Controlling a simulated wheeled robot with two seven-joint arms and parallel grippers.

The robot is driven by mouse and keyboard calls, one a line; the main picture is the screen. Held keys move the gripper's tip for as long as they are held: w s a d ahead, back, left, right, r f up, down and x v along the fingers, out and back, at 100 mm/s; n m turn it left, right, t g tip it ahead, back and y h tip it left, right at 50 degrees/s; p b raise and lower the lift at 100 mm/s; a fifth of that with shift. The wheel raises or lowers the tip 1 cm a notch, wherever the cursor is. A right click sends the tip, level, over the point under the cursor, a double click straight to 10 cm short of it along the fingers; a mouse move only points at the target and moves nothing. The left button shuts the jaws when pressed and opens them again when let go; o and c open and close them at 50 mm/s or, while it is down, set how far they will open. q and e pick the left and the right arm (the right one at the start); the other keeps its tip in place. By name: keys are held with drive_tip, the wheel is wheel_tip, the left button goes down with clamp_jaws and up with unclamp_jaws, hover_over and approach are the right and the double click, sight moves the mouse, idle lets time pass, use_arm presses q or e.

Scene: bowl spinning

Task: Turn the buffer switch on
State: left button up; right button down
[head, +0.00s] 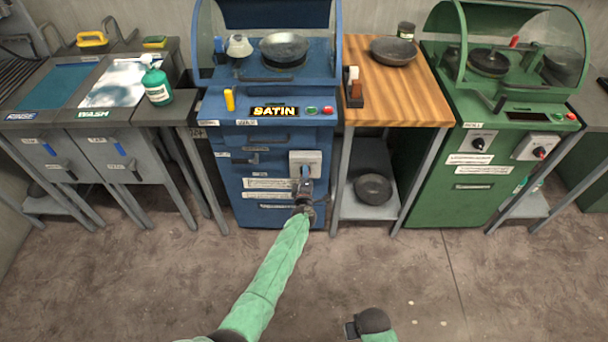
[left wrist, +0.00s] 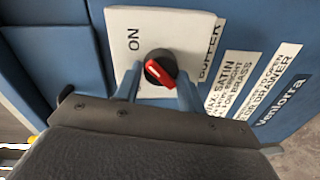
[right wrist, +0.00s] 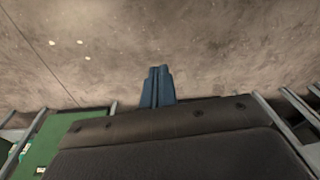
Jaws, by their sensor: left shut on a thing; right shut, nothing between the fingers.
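The buffer switch is a red handle on a black round base (left wrist: 160,68), set on a light grey plate (left wrist: 126,22) marked ON, with a BUFFER label beside it. The red handle sits at a slant in the left wrist view. In the head view the plate (head: 305,158) is on the front of the blue SATIN machine (head: 262,170), and my gripper hides most of the switch. My left gripper (left wrist: 158,92) is shut on the switch, one blue finger on each side. My right gripper (right wrist: 157,86) is shut and empty, low over the floor and away from the machines.
A wooden-topped table (head: 405,95) with pans stands right of the blue machine. A green machine (head: 455,180) with its own switches is further right. A wash station (head: 100,140) with a green bottle (head: 156,85) is at left. The floor in front is clear.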

use_arm(q)
drive_tip(key=shift+d, duration=0.1)
use_arm(e)
drive_tip(key=shift+s+d+f, duration=0.1)
drive_tip(key=shift+f, duration=0.6)
use_arm(q)
drive_tip(key=o, duration=0.9)
drive_tip(key=shift+o, duration=0.2)
drive_tip(key=shift+s, duration=0.1)
drive_tip(key=s+p, duration=0.3)
drive_tip(key=s, duration=0.4)
drive_tip(key=shift+s+r, duration=0.25)
drive_tip(key=shift+s, duration=0.05)
use_arm(e)
wheel_tip(320, 180, down, 10)
drive_tip(key=s+d, duration=0.2)
drive_tip(key=shift+s, duration=0.25)
